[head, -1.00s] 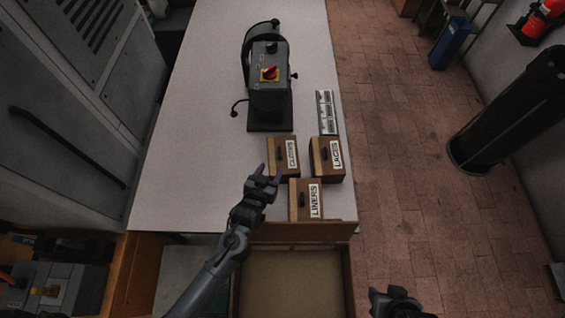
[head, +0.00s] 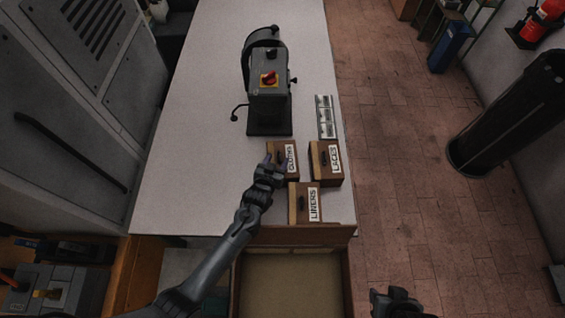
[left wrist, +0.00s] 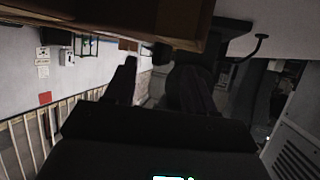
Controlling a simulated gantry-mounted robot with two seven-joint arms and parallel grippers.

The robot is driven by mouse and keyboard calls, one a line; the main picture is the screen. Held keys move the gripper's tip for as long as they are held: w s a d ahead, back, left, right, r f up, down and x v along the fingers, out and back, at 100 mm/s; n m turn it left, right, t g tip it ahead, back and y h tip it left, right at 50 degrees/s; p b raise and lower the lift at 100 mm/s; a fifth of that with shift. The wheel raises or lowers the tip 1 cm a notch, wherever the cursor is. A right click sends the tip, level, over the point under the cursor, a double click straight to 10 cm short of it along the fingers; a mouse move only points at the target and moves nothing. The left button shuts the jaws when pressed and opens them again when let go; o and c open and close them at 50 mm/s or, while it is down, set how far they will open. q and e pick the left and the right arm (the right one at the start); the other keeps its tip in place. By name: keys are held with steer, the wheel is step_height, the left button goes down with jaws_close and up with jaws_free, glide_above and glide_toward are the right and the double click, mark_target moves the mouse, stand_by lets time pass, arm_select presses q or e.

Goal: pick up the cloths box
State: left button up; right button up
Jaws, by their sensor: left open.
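The cloths box (head: 291,158) is a small brown wooden box with a dark handle and a white label reading CLOTHS. It stands on the white table behind the liners box, left of the laces box. My left gripper (head: 275,160) is open, with its fingertips at the near left part of the cloths box; I cannot tell whether they touch it. In the left wrist view, the dark fingers (left wrist: 158,85) are apart and a brown wooden surface (left wrist: 110,15) is close at the top. My right gripper (head: 395,298) shows only partly at the bottom edge.
The laces box (head: 327,163) and liners box (head: 302,203) stand close by. A dark press (head: 269,85) with a red knob stands behind. A labelled strip (head: 325,117) lies to its right. An open wooden tray (head: 292,285) is in front. The table's left side is clear.

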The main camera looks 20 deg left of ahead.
arm_select(q)
steer(key=shift+x, duration=1.05)
jaws_close()
steer(key=shift+r, duration=0.1)
stand_by(0.6)
